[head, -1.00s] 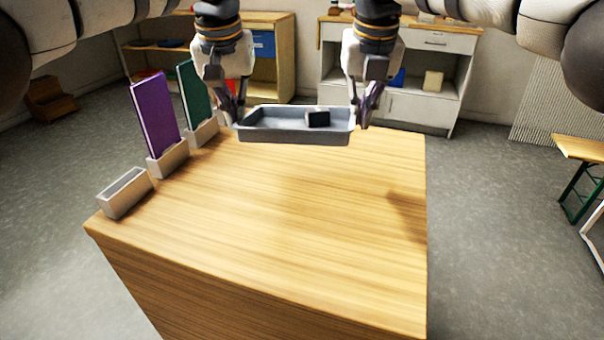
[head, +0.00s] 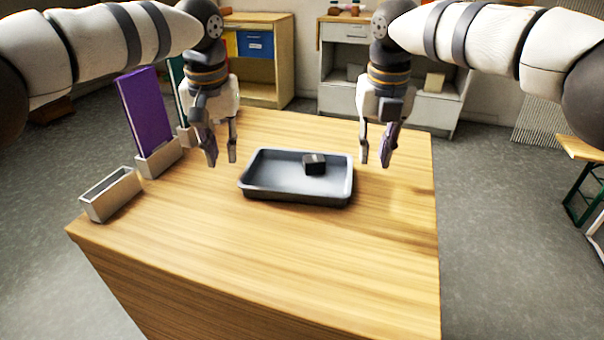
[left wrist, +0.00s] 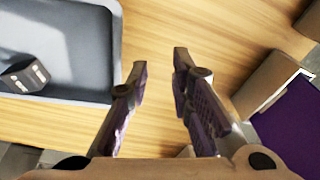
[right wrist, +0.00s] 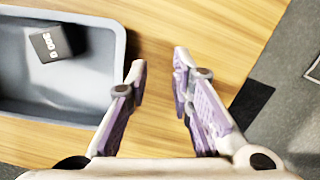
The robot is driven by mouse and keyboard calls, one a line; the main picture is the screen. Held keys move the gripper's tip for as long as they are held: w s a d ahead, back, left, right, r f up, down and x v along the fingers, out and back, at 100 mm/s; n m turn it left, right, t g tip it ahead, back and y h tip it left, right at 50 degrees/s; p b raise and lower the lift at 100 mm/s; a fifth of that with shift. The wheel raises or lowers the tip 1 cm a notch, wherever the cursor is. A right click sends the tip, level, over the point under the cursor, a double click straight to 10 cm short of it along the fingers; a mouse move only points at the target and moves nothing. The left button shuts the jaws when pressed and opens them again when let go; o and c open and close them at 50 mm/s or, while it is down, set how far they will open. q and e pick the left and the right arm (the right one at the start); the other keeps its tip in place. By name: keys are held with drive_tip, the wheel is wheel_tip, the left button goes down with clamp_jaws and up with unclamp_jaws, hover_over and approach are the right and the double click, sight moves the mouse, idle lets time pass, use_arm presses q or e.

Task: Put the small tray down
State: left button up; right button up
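The small grey tray (head: 262,193) rests flat on the wooden table, with a small black block (head: 315,164) inside it. The tray also shows in the left wrist view (left wrist: 75,65) and in the right wrist view (right wrist: 60,100). My left gripper (head: 222,160) is open and empty, off the tray's left side and apart from it. My right gripper (head: 376,160) is open and empty, off the tray's right side and apart from it. In both wrist views the fingers are spread with only table between them.
On the table's left, a purple panel (head: 145,112) stands in a holder (head: 160,158). A green panel behind it is mostly hidden by my left arm. An empty holder (head: 110,195) stands nearer. The table's front (head: 290,250) is clear. Cabinets (head: 345,60) stand behind.

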use_arm(q)
drive_tip(key=shift+r, duration=0.1)
wheel_tip(320, 180, up, 12)
drive_tip(key=s, duration=0.1)
drive_tip(key=shift+s+d+f, duration=0.15)
drive_tip(key=shift+s+f, duration=0.05)
drive_tip(key=shift+s, duration=0.15)
use_arm(e)
wheel_tip(320, 180, up, 12)
drive_tip(key=s, duration=0.1)
drive_tip(key=shift+s+a, duration=0.15)
drive_tip(key=shift+s, duration=0.1)
